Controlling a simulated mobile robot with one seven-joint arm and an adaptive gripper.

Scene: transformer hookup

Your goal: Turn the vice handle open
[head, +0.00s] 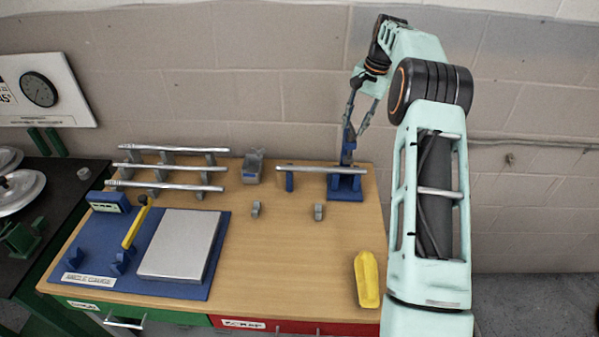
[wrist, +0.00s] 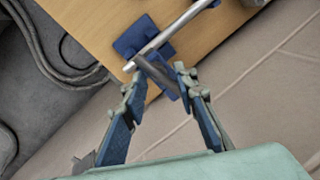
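The blue vice (head: 346,188) stands at the back right of the wooden bench, with one end of a long metal rod (head: 310,169) resting at it. In the wrist view, the vice's blue base (wrist: 128,40) and the rod (wrist: 178,32) show beyond my fingers. My gripper (wrist: 158,78) is open above the vice. A dark grey bar (wrist: 158,73), seemingly the vice handle, shows between the fingertips. I cannot tell whether either finger touches it. In the head view my gripper (head: 355,135) points down at the vice, and its fingers partly overlap it.
A blue post (head: 289,181) supports the rod's other end. Two grey clips (head: 256,209) (head: 319,211) and a yellow piece (head: 367,279) are on the bench. Several rods on a rack (head: 172,168) and a blue board (head: 90,245) lie left.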

